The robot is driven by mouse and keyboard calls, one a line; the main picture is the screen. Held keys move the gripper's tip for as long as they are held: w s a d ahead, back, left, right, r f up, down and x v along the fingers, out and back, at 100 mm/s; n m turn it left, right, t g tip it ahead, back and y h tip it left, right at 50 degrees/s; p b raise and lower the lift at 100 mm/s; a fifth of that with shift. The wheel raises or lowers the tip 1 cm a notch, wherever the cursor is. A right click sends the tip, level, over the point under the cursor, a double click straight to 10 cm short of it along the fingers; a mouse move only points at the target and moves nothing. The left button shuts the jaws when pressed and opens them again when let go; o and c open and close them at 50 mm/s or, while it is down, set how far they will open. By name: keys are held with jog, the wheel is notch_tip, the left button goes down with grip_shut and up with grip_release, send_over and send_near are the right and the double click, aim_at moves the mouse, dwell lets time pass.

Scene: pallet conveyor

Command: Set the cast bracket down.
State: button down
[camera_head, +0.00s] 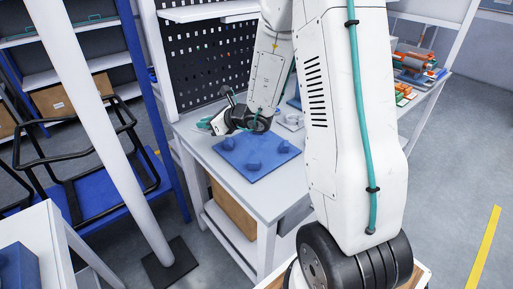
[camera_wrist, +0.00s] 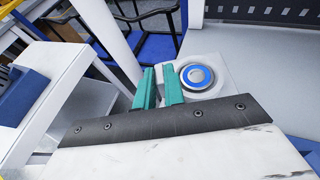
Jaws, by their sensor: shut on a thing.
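My gripper (camera_head: 207,123) is low over the left edge of the grey workbench (camera_head: 196,147), beside the blue mat. In the wrist view its two green fingers (camera_wrist: 158,78) are close together with a narrow gap. A pale grey piece (camera_wrist: 228,68) with a round blue-ringed boss lies right against the right finger. It looks like the cast bracket, held by the jaws, but the gripped part is hidden between the fingers. In the head view the bracket is too small and covered to make out. I cannot tell whether it touches the bench.
A black pegboard (camera_head: 205,62) stands at the back. A white post (camera_head: 95,100) and black-framed blue cart (camera_head: 85,215) stand left. Orange and green items (camera_head: 410,65) sit far right.

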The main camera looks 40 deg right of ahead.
jog(key=s+d+r+n+g+y, duration=0.3)
jog(key=s+d+n+y, duration=0.1)
jog(key=s+d, duration=0.85)
jog(key=f, duration=0.6)
jog(key=s+a+f, duration=0.1)
jog(key=f, duration=0.2)
jog(key=shift+f, duration=0.3)
jog(key=shift+f, duration=0.2)
jog(key=c, duration=1.5)
grip_release()
jog(key=shift+r, duration=0.15)
